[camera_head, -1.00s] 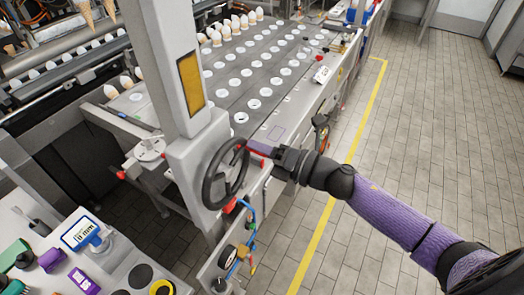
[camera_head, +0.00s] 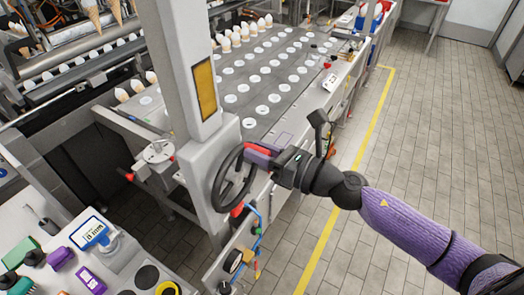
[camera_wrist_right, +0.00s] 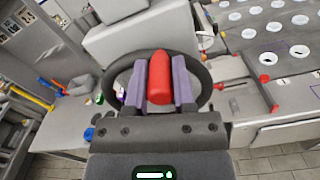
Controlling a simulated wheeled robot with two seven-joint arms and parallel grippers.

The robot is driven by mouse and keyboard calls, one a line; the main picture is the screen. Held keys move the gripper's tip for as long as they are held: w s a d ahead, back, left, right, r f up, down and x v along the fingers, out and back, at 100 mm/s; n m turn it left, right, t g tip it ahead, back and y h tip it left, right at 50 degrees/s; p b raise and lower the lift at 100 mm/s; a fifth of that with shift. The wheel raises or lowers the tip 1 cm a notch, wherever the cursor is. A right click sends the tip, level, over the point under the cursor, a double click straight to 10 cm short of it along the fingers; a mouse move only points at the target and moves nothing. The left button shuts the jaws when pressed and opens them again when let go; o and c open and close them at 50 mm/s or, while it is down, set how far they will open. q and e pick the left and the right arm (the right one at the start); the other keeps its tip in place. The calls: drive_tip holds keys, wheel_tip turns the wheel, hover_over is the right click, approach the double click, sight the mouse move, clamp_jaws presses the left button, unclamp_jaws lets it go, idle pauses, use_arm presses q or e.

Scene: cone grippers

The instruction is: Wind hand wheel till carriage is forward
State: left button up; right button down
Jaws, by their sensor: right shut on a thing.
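The dark hand wheel (camera_head: 219,192) stands upright on the side of a grey post housing. Its red handle (camera_wrist_right: 159,80) sits at the upper part of the rim. My right gripper (camera_head: 257,152) is at the handle, with its purple fingers on both sides of it. In the right wrist view the same gripper (camera_wrist_right: 160,85) is shut on the red handle, the wheel's rim behind it. My left gripper is not in view. I cannot tell which part of the machine is the carriage.
The grey perforated plate (camera_head: 272,75) with rows of round holes lies behind the post (camera_head: 175,60). Cones (camera_head: 237,35) stand along its left side. A side table (camera_head: 130,262) with small items is at the lower left. The tiled floor at the right is clear.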

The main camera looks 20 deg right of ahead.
drive_tip(key=shift+s+a+n, duration=0.2)
drive_tip(key=shift+a+n, duration=0.05)
drive_tip(key=shift+n, duration=0.15)
drive_tip(key=shift+c, duration=2.2)
unclamp_jaws()
drive_tip(key=shift+a, duration=0.1)
drive_tip(key=shift+s+d+f+b, duration=0.1)
drive_tip(key=shift+s+d+b, duration=0.2)
drive_tip(key=b+v, duration=0.3)
drive_tip(key=v, duration=0.6)
drive_tip(key=shift+b, duration=0.3)
drive_tip(key=shift+d, duration=0.1)
